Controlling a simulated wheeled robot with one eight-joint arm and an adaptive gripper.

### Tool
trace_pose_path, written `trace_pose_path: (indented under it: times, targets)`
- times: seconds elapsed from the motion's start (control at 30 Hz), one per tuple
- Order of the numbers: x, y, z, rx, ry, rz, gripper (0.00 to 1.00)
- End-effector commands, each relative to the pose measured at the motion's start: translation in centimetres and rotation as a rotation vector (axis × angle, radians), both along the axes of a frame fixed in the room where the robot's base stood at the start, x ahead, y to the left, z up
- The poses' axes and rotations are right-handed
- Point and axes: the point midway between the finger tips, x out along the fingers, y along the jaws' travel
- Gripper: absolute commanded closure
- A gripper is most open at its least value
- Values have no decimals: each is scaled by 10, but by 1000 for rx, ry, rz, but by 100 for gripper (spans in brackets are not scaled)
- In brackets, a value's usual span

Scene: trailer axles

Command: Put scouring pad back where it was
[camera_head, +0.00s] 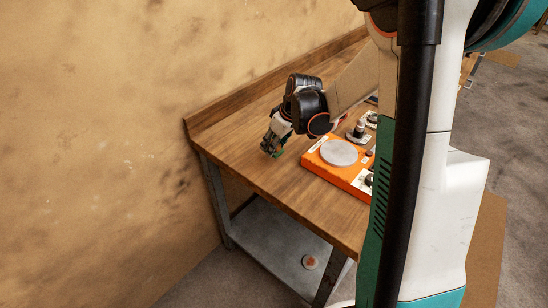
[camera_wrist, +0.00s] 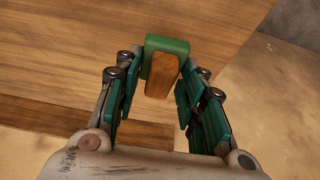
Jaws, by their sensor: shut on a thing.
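The scouring pad (camera_wrist: 167,46) is a small block with a green layer and a brown-tan side. It sits between the fingers of my gripper (camera_wrist: 158,88) in the wrist view, and the fingers are shut on it. In the head view my gripper (camera_head: 271,145) points down over the left part of the wooden table (camera_head: 240,125), with a bit of green showing at its tips. The pad is close to the tabletop; I cannot tell whether it touches. Much of the pad is hidden by the fingers in the head view.
An orange device with a round grey plate (camera_head: 339,153) stands on the table right of my gripper. Small dark-and-metal parts (camera_head: 357,131) are behind it. A lower metal shelf (camera_head: 270,240) holds a small round item (camera_head: 310,262). The tabletop left of the gripper is clear.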

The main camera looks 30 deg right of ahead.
Motion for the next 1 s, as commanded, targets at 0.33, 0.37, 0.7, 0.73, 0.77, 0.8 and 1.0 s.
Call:
trace_pose_path:
  times: [0.33,0.37,0.7,0.73,0.77,0.8,1.0]
  targets:
    - [0,0,-36,0,0,0,82]
    - [0,0,-40,0,0,0,82]
    - [0,0,-46,0,0,0,82]
    - [0,0,-47,0,0,0,82]
    - [0,0,-48,0,0,0,82]
    - [0,0,-49,0,0,0,82]
    - [0,0,-48,0,0,0,43]
